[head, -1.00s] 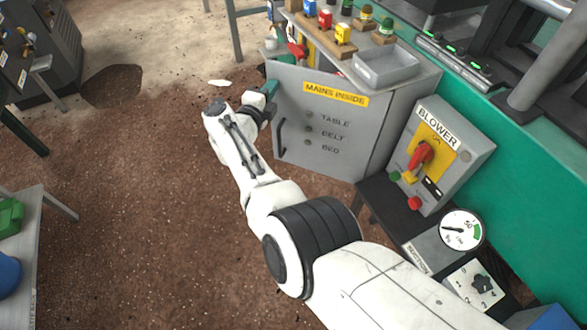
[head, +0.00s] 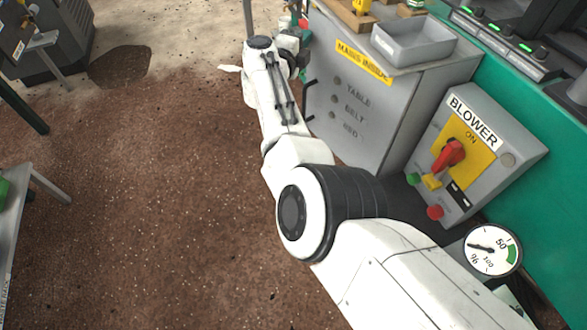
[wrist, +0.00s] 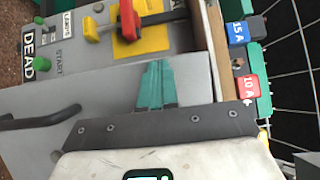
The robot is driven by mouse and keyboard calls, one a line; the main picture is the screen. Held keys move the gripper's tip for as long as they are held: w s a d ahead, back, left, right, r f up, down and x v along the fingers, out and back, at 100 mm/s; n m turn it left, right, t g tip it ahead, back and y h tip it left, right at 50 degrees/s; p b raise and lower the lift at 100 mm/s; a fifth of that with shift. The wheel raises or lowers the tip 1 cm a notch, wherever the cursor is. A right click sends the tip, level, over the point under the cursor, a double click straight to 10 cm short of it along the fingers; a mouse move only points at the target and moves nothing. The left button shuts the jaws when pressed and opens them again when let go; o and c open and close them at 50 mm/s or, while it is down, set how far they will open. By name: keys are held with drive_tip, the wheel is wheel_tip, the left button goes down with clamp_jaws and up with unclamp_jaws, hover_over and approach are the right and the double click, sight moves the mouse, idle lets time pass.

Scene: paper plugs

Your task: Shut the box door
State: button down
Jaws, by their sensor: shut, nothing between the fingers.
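The box door (head: 345,110) is the grey panel under the yellow MAINS INSIDE label, with TABLE, BELT and BED lettering and a black handle (head: 309,98) near its left edge. In the head view my gripper (head: 303,52) is at the door's far left edge, its fingers mostly hidden by my wrist. In the wrist view my gripper's teal fingers (wrist: 156,85) are together and empty, in front of the grey door panel (wrist: 100,95), with the handle (wrist: 40,121) at left. I cannot tell whether they touch it or whether a gap stays at the door's edge.
A grey tray (head: 413,42) rests on the box top. The BLOWER switch box (head: 470,150) and a gauge (head: 492,250) stand to the right. Blue (wrist: 238,33) and red (wrist: 247,87) plugs show in the wrist view.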

drive_tip(key=w+d+b, duration=0.5)
drive_tip(key=d+b, duration=0.1)
drive_tip(key=d, duration=0.1)
drive_tip(key=shift+d, duration=0.25)
